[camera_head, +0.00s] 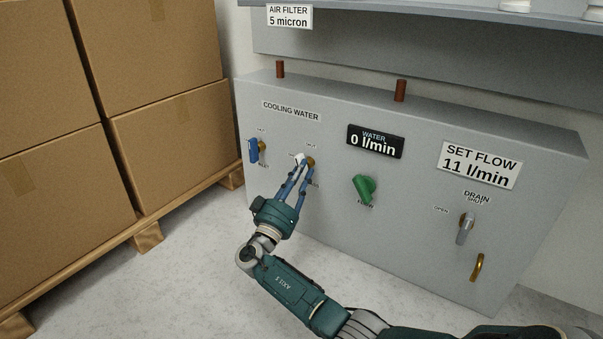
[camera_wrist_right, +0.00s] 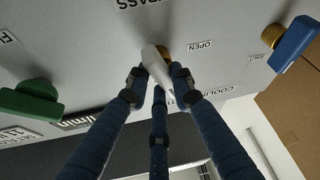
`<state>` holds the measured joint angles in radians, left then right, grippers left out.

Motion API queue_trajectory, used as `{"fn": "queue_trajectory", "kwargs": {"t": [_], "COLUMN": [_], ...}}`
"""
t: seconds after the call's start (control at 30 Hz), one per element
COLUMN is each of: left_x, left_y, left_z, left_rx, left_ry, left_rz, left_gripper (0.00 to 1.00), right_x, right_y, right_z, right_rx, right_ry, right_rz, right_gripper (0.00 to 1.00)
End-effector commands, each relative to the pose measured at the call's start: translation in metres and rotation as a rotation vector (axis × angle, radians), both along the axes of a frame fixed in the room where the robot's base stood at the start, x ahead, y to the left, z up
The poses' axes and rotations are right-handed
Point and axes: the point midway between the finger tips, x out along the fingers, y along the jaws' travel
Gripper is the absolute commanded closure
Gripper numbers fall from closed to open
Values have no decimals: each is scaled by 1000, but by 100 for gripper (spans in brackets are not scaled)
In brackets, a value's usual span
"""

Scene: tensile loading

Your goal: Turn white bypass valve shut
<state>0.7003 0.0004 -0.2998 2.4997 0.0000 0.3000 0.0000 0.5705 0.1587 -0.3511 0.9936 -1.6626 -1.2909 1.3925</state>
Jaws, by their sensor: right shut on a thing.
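The white bypass valve handle (camera_head: 299,158) sits on a brass stem on the grey panel's front, left of its middle. In the right wrist view the white handle (camera_wrist_right: 155,62) lies between my right gripper's fingers, with a brass fitting and an OPEN label beside it. My right gripper (camera_head: 302,169) is shut on the white handle, and its blue fingers hide part of it in the head view. The exact angle of the handle is hard to tell. My left gripper is not in view.
A blue valve handle (camera_head: 253,150) is to the left. A green knob (camera_head: 364,189) is to the right, below a display (camera_head: 374,141) reading 0 l/min. A grey drain lever (camera_head: 465,229) is farther right. Stacked cardboard boxes (camera_head: 168,130) stand on a pallet at left.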

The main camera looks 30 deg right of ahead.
Motion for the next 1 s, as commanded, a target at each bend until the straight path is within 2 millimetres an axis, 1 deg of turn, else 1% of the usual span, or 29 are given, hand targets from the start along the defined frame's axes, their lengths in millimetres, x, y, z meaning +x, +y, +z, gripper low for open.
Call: {"fn": "queue_trajectory", "kwargs": {"t": [0.2, 0.43, 0.7, 1.0], "left_x": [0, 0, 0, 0], "left_y": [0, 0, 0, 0], "left_z": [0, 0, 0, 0], "left_rx": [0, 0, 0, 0], "left_ry": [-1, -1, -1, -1], "left_rz": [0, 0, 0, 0], "left_gripper": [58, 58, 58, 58], "right_x": [1, 2, 1, 1], "right_y": [2, 2, 2, 2], "right_z": [-1, -2, -3, -3], "right_rx": [63, 108, 133, 135], "right_ry": [-150, -258, -312, -318], "right_rz": [2, 1, 1, 2], "right_gripper": [100, 100, 100, 100]}}
